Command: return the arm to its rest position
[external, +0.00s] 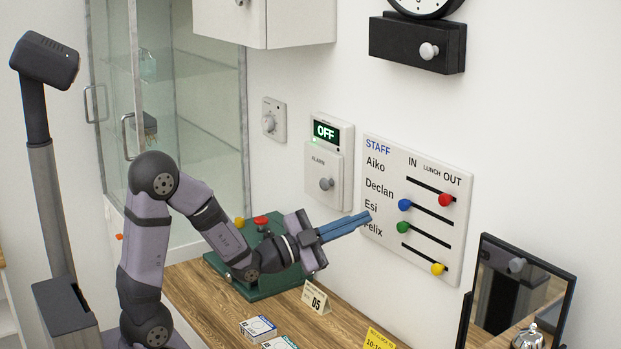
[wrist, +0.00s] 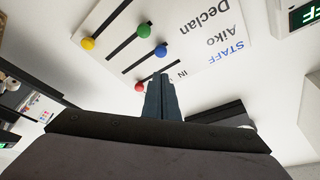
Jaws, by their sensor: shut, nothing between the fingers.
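My gripper (external: 369,217) is shut and empty. Its blue fingers lie together and point at the staff board (external: 386,215) on the wall. In the external view the fingertips overlap the board's left part, near the names Esi and Felix; I cannot tell whether they touch it. In the wrist view my gripper (wrist: 162,77) points toward the board, which appears turned around. The arm is stretched forward over the wooden counter (external: 205,303). The board has a red knob (external: 445,200) at OUT, a blue knob (external: 404,205) and a green knob (external: 403,227) toward IN, and a yellow knob (external: 438,269) toward OUT.
A green box (external: 285,283) with coloured buttons stands beneath the forearm. A D5 card (external: 316,298), small boxes (external: 258,328), a mirror (external: 515,295) and a bell (external: 528,338) are on the counter. An OFF panel (external: 329,172) and glass cabinet (external: 205,120) are behind.

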